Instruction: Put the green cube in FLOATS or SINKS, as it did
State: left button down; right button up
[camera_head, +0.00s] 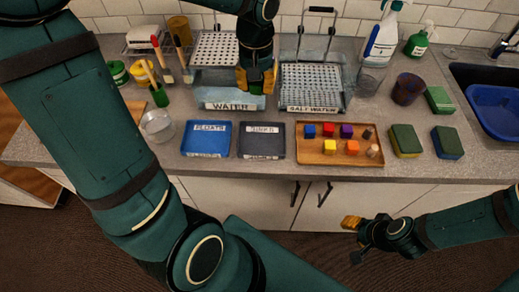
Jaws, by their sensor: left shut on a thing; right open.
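My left gripper (256,82) points down over the tank labelled WATER (228,103). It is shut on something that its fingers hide. I cannot make out the green cube in this view. The blue FLOATS tray (207,152) and the dark grey SINKS tray (262,154) lie side by side in front of the WATER tank, and both look empty. My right gripper (352,238) is open and empty, low in front of the counter and away from the objects.
A wooden tray (312,158) holds several coloured blocks, none clearly green. The SALT WATER tank (312,107) with its perforated basket stands right of the WATER tank. A glass bowl (157,125) stands left of FLOATS. Sponges (405,141) and a dark cup (407,89) are to the right.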

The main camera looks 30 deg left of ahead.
pick_arm(q)
jog(key=s+d+f+m+b, duration=0.1)
jog(key=s+d+f+m, duration=0.1)
jog(key=s+d+f, duration=0.15)
jog(key=b, duration=0.2)
send_over(262, 141)
jog(key=shift+m, duration=0.4)
notch_tip(262, 141, down, 5)
jog(key=shift+f, duration=0.15)
jog(key=shift+f+b, duration=0.65)
jog(key=shift+f, duration=1.75)
pick_arm(e)
jog(key=shift+s+f, duration=0.2)
jog(key=shift+f, duration=0.65)
jog(key=shift+s+f, duration=0.25)
jog(key=shift+f, duration=0.6)
jog(key=shift+s+f, duration=0.2)
jog(key=shift+f, duration=0.65)
pick_arm(q)
jog(key=shift+f, duration=0.1)
pick_arm(e)
jog(key=shift+f, duration=0.1)
pick_arm(q)
jog(key=c, duration=0.8)
grip_release()
